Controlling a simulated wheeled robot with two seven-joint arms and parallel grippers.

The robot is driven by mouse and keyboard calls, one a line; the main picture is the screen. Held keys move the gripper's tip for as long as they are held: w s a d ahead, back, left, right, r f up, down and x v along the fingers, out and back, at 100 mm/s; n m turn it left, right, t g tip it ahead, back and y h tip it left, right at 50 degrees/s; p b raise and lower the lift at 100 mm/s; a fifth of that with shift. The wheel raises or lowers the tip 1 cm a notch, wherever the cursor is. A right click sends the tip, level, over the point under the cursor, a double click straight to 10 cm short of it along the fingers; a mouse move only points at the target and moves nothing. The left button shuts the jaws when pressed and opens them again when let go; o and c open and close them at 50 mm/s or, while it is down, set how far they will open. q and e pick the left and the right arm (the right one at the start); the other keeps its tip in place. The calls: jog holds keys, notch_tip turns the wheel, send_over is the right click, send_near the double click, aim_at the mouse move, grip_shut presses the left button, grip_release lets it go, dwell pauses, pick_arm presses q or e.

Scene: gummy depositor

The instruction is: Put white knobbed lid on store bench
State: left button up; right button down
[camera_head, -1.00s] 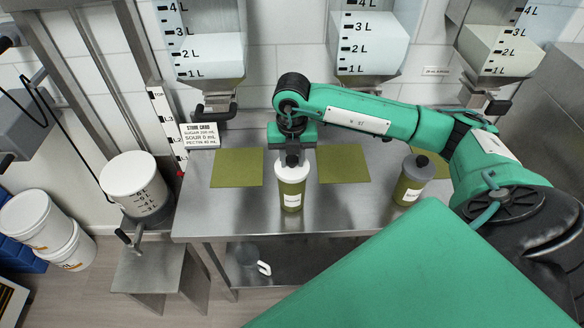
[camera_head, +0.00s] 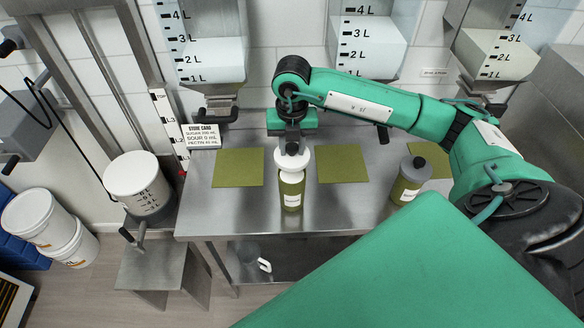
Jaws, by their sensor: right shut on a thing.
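The white knobbed lid (camera_head: 293,160) is in my right gripper (camera_head: 292,147), which is shut on its knob from above. The lid is over the mouth of a green jar (camera_head: 291,191) with a pale label. It appears a little above the jar's white top; the exact gap is hard to tell. The jar stands upright on the steel store bench (camera_head: 240,212), near its front. My left gripper is not in view.
Green mats lie on the bench to the left (camera_head: 238,168) and right (camera_head: 342,168) of the jar. Another green jar with a grey lid (camera_head: 412,172) stands further right. Clear hoppers (camera_head: 205,55) hang above the bench's back. A store card (camera_head: 201,136) stands at the back left.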

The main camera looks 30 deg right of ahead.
jog(key=c, duration=1.7)
grip_release()
grip_shut()
